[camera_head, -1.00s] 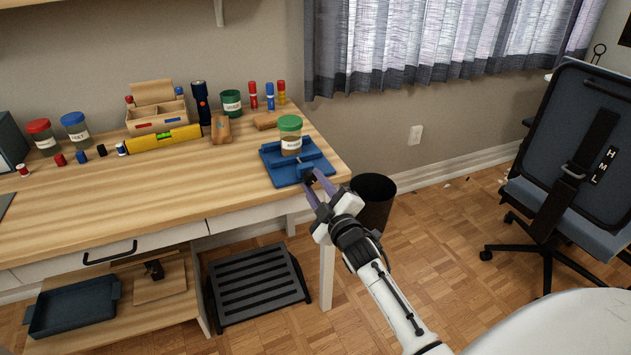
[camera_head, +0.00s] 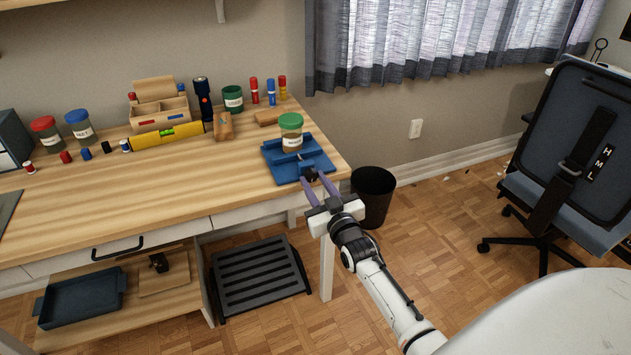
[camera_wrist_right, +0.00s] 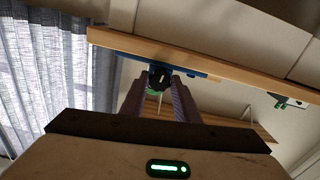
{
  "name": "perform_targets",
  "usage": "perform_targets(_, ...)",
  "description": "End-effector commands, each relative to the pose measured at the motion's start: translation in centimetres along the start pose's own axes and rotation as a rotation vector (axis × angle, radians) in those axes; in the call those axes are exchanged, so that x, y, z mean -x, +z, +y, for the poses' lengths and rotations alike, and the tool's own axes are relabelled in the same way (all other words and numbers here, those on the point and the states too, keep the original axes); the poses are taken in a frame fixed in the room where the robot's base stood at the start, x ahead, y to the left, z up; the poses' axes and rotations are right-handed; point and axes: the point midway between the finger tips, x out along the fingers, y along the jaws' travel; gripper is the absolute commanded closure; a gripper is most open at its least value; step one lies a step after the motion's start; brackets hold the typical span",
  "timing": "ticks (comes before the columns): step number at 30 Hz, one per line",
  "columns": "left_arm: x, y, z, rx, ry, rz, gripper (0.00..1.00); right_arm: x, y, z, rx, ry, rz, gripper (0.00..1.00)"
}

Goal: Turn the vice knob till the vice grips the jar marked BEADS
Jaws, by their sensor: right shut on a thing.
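The blue vice (camera_head: 276,169) sits on the desk's right front corner. The green-lidded jar (camera_head: 291,134) with brown contents and a white label stands upright in it, between its jaws; I cannot tell whether the jaws press on it. The dark vice knob (camera_head: 311,175) is at the vice's front, at the desk edge. My right gripper (camera_head: 319,184) is shut on the knob, which also shows between its fingers in the right wrist view (camera_wrist_right: 160,76). My left gripper is not in view.
A green cup (camera_head: 232,99), wooden block (camera_head: 270,117) and several marker-like tubes stand behind the vice. Two lidded jars (camera_head: 79,127) are at the left. A black bin (camera_head: 373,196) stands on the floor by the desk's right end. The front desktop (camera_head: 190,184) is clear.

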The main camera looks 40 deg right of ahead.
Motion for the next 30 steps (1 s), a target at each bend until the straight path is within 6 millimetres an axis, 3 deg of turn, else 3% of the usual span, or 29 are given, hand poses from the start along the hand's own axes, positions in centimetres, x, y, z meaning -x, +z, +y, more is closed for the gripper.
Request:
perform_targets(20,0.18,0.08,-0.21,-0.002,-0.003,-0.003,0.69,0.03,0.10,-0.03,-0.062,-0.001,-0.002,0.94)
perform_targets(21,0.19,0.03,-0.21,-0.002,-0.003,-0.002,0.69,0.03,0.10,-0.03,-0.062,-0.001,-0.002,0.68)
perform_targets(24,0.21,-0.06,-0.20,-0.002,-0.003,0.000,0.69,0.03,0.09,-0.03,-0.062,-0.001,-0.002,0.53)
perform_targets(30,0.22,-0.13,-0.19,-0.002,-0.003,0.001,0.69,0.02,0.05,-0.03,-0.062,0.000,-0.001,0.53)
